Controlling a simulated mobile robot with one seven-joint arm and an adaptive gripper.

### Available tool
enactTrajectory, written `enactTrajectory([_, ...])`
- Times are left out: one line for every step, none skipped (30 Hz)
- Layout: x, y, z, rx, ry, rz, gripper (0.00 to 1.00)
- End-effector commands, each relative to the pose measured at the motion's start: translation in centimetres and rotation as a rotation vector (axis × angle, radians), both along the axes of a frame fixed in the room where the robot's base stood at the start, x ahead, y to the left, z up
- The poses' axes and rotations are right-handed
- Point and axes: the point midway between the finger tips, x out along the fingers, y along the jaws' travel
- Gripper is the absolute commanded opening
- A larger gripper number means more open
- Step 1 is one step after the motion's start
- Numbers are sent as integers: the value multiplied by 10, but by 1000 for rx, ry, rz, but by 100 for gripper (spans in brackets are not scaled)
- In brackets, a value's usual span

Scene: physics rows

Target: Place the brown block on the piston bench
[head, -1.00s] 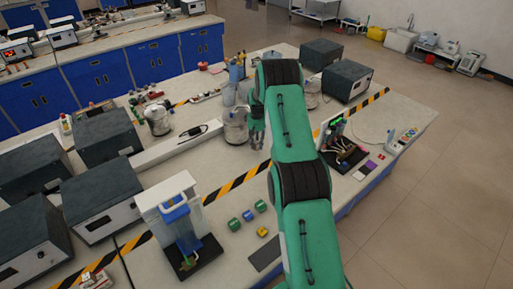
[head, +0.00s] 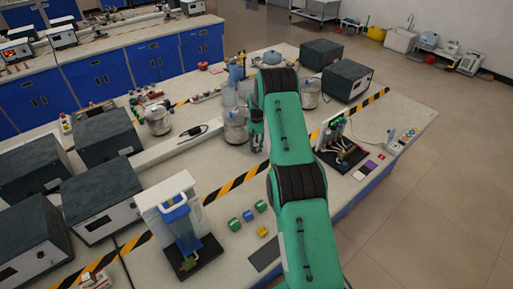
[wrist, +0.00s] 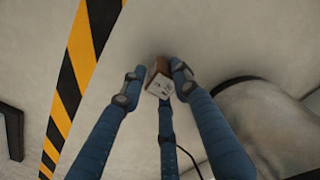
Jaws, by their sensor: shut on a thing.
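The brown block (wrist: 159,81), with a pale, marked face, shows in the wrist view between the fingertips. My gripper (wrist: 158,78) is shut on it with blue fingers, above the pale bench top (wrist: 222,40). In the head view my gripper (head: 257,138) is partly hidden by my green arm, beside a glass-and-metal vessel, and the block cannot be made out. A piston-like apparatus (head: 178,222) with a blue plunger and white frame stands on the near left of the pale bench (head: 375,118). Which surface is the piston bench is not marked.
Black-and-yellow tape (head: 235,181) crosses the bench. Small green, blue and yellow blocks (head: 248,216) lie near the front. A metal vessel (wrist: 265,115) is close right of my fingers. Dark boxes (head: 103,137) line the left, and a circuit board device (head: 340,148) stands at right.

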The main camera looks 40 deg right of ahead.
Motion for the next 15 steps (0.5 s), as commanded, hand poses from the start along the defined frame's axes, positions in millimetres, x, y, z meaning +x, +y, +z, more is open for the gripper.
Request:
enactTrajectory([0, 0, -3, 0, 0, 0, 4])
enactTrajectory([0, 0, -3, 0, 0, 0, 4])
enactTrajectory([0, 0, -4, 0, 0, 0, 4])
enactTrajectory([0, 0, -4, 0, 0, 0, 4])
enactTrajectory([0, 0, -4, 0, 0, 0, 4])
enactTrajectory([0, 0, -4, 0, 0, 0, 4])
enactTrajectory([0, 0, -4, 0, 0, 0, 4])
enactTrajectory([0, 0, -4, 0, 0, 0, 4])
enactTrajectory([0, 0, -4, 0, 0, 0, 4])
enactTrajectory([0, 0, -4, 0, 0, 0, 4])
enactTrajectory([0, 0, -4, 0, 0, 0, 4])
enactTrajectory([0, 0, -5, 0, 0, 0, 4])
enactTrajectory([0, 0, -5, 0, 0, 0, 4])
enactTrajectory([0, 0, -6, 0, -1, 0, 4])
enactTrajectory([0, 0, -7, 0, -1, 0, 32])
